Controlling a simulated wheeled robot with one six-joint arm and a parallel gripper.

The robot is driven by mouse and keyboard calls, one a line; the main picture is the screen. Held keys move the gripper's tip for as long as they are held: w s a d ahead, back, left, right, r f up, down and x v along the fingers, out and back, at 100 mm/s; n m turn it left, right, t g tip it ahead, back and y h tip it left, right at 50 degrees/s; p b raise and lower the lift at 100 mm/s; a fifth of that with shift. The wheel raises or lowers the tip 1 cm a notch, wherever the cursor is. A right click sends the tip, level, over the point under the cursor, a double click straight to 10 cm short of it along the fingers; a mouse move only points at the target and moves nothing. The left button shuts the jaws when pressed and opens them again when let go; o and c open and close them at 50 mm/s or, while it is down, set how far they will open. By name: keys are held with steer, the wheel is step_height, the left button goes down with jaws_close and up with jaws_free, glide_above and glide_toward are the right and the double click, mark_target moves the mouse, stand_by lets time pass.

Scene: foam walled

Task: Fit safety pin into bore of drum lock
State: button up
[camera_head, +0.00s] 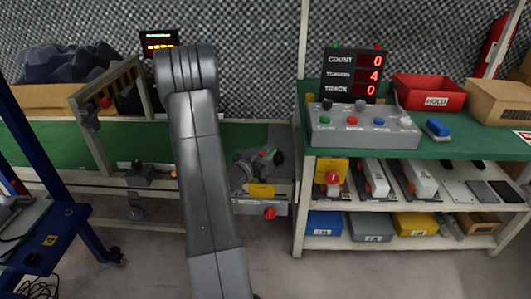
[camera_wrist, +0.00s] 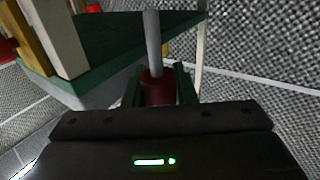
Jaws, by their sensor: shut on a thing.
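The pin (camera_wrist: 153,42) has a straight grey shank and a dark red grip. In the wrist view my gripper (camera_wrist: 158,88) is shut on the red grip, and the shank points away from the jaws. The pin's shank cannot be made out there. I cannot make out the drum lock or its bore with certainty in either view.
A green conveyor (camera_head: 50,140) runs along the back left. A box with a red button (camera_head: 269,213) sits on its front. A workbench (camera_head: 450,148) at right carries a grey control box (camera_head: 362,130) and a red HOLD bin (camera_head: 428,93). Floor in front is clear.

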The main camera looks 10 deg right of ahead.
steer(key=shift+f+b, duration=1.55)
steer(key=shift+f, duration=0.6)
steer(key=o, duration=1.1)
steer(key=shift+c, duration=0.2)
steer(key=p+v, duration=0.3)
steer(key=v, duration=1)
steer(key=shift+s+a, duration=0.3)
steer(key=b+x, duration=0.3)
steer(key=x, duration=1)
steer(key=shift+w+d+f, duration=0.1)
steer(key=shift+w+d, duration=0.2)
steer(key=shift+d, duration=0.05)
steer(key=shift+r, duration=0.35)
